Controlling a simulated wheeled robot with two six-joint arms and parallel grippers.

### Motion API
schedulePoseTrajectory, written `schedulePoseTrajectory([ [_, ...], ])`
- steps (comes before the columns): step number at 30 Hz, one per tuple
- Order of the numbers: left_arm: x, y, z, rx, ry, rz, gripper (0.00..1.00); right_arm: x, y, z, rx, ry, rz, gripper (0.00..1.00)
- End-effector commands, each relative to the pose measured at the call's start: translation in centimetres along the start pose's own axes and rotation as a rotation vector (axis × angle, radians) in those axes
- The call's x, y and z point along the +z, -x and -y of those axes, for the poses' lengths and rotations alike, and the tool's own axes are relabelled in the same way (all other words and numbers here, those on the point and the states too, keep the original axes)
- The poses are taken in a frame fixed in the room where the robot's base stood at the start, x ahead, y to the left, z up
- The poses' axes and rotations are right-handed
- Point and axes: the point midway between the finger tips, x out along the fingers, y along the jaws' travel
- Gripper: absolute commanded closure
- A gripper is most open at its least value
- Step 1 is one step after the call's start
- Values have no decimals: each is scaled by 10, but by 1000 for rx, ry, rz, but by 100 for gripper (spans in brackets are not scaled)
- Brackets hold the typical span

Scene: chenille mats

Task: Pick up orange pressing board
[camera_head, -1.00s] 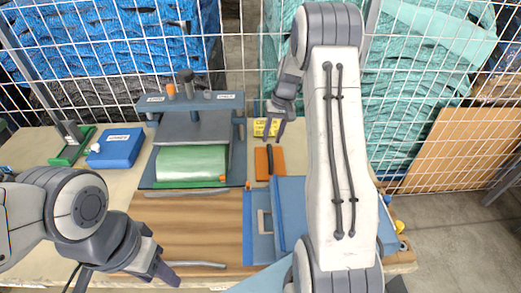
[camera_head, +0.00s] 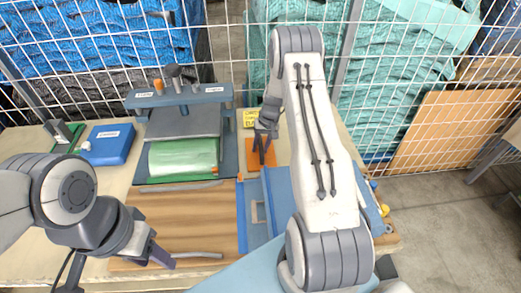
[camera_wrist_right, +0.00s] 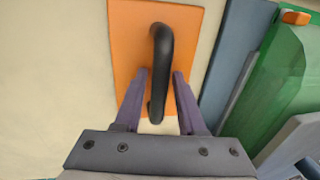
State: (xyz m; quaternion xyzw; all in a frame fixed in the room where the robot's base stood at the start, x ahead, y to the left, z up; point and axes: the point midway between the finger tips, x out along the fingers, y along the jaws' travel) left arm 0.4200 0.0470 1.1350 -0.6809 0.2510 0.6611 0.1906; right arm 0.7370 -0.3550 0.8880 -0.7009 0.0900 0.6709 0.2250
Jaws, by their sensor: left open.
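The orange pressing board (camera_head: 255,161) lies flat on the table beyond the blue tray. In the right wrist view the board (camera_wrist_right: 190,35) carries a black bar handle (camera_wrist_right: 162,60). My right gripper (camera_head: 264,152) is over the board, pointing down. In its wrist view the two fingers (camera_wrist_right: 160,90) are open, one on each side of the handle, with gaps between. How high the fingertips are above the board is hard to tell. My left gripper (camera_head: 160,257) is open and empty over the near left part of the wooden board.
A press (camera_head: 180,97) with a green block stands left of the orange board, close by. A yellow box (camera_head: 249,118) sits just behind it. The blue tray (camera_head: 248,225), wooden board (camera_head: 190,205) and blue box (camera_head: 108,144) are also on the table. A wire fence runs behind.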

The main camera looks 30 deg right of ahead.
Motion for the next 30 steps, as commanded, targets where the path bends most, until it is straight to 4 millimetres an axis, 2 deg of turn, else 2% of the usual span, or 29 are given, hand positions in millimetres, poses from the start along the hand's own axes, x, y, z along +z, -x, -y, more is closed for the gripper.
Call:
schedulePoseTrajectory([
  [5, 0, 0, 0, 0, 0, 0, 50, 0, 0, 0, 0, -1, -2, 60],
  [6, 0, 0, 0, 0, 0, 0, 50, 0, 0, 0, 0, -1, -2, 64],
  [9, 0, 0, 0, 0, 0, 0, 50, 0, 0, 0, 0, -1, -2, 100],
  [22, 0, -3, 0, 0, 0, 0, 50, -1, 6, 1, 0, 0, -4, 100],
  [26, 1, -10, 1, 0, 0, 0, 50, -2, 25, 5, -1, 0, -8, 100],
  [30, 1, -18, 1, 0, -1, 0, 50, -2, 54, 10, 0, 1, -8, 100],
])
